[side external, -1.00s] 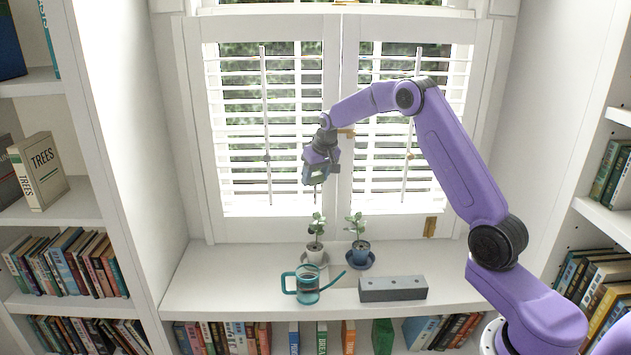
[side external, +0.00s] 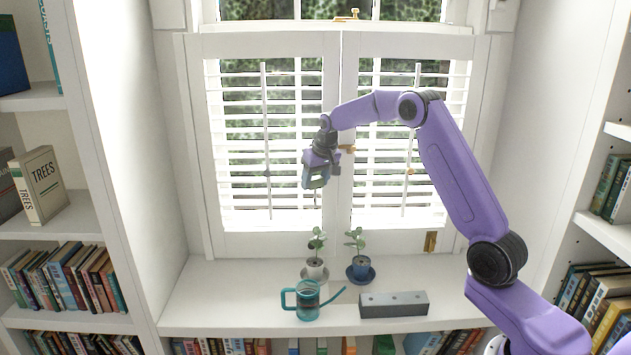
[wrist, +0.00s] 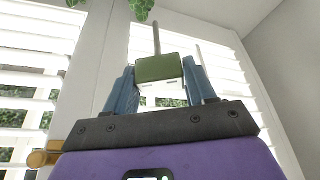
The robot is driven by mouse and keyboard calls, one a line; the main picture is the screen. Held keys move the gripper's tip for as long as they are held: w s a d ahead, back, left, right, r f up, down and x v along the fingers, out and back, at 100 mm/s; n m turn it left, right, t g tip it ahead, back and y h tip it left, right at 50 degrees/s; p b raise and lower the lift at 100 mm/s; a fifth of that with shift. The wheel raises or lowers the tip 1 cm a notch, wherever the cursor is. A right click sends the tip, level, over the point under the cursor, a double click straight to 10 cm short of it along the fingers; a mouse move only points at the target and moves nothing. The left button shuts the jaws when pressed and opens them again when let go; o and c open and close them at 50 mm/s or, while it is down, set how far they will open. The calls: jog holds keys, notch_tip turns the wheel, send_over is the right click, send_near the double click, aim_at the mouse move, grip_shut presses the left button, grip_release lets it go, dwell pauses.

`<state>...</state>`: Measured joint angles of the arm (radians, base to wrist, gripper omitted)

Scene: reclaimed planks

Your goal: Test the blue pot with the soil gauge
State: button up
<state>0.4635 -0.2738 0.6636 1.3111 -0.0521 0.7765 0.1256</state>
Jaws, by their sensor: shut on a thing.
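My gripper (side external: 318,172) is shut on the soil gauge (side external: 314,182), high in front of the shutters. In the wrist view the green and white gauge (wrist: 157,68) sits between my blue fingers (wrist: 158,88), its thin probe pointing away from the gripper. In the side view the probe points down, above the plant in the white pot (side external: 314,270), apart from it; depth is hard to tell. The blue pot (side external: 361,269), with a small leafy plant, stands on a blue saucer (side external: 350,279) to the right, below the gauge's level.
A teal watering can (side external: 307,301) stands in front of the white pot, its spout reaching right. A grey block with holes (side external: 394,304) lies on the sill's front right. The white sill (side external: 225,285) is clear at left. Bookshelves flank both sides.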

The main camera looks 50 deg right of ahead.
jog(key=s+d+f+n+g+y, duration=0.1)
jog(key=s+d+f+n+y, duration=0.3)
jog(key=s+d+f+n, duration=0.6)
jog(key=shift+s+d+f+n, duration=0.25)
jog(key=shift+d+f+n, duration=0.3)
jog(key=shift+f+n, duration=1)
jog(key=shift+f+m, duration=0.45)
jog(key=shift+f, duration=0.1)
jog(key=shift+f, duration=1.7)
jog(key=shift+f, duration=2.9)
jog(key=o, duration=1.2)
